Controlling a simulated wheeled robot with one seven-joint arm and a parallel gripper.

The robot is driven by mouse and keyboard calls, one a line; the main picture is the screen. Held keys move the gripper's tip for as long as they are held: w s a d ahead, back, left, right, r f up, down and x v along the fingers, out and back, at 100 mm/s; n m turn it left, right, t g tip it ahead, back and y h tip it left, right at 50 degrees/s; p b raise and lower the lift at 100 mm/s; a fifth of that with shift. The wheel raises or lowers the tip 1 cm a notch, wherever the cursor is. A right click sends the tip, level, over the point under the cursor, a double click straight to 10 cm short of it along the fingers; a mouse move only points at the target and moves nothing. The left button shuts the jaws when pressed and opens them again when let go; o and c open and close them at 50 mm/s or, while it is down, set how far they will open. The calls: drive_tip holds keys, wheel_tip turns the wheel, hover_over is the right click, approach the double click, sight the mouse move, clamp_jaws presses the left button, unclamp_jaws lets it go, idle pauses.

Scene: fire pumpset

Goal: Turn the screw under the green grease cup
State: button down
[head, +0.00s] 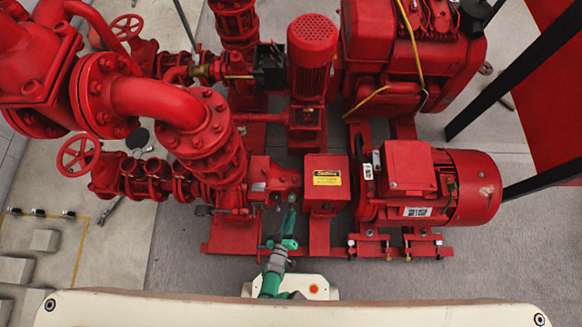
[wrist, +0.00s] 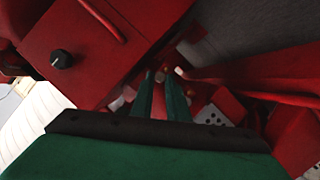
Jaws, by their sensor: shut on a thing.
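My green gripper (head: 291,208) reaches up to the red pump housing (head: 262,172), left of the box with the yellow label. In the wrist view its two long fingers (wrist: 161,82) run close together, shut on a small brass-coloured screw (wrist: 161,75) at their tips. The screw is mostly hidden by the fingertips and shadow. I cannot clearly make out the green grease cup in either view.
A red box with a yellow label (head: 326,178) stands close right of the fingers, and the red motor (head: 470,187) lies beyond it. A black knob (wrist: 61,59) sits on a red surface in the wrist view. Grey floor (head: 400,278) is open in front.

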drive_tip(key=shift+s+f+n+h, duration=0.1)
drive_tip(key=shift+f+n+h, duration=0.05)
drive_tip(key=shift+n+h, duration=0.15)
drive_tip(key=shift+s+a+n+h, duration=0.15)
drive_tip(key=shift+n+h, duration=0.15)
drive_tip(key=shift+n, duration=0.2)
drive_tip(key=shift+w, duration=0.25)
drive_tip(key=c, duration=1.7)
unclamp_jaws()
drive_tip(key=shift+a, duration=0.1)
drive_tip(key=v, duration=1)
drive_tip(key=shift+s, duration=0.4)
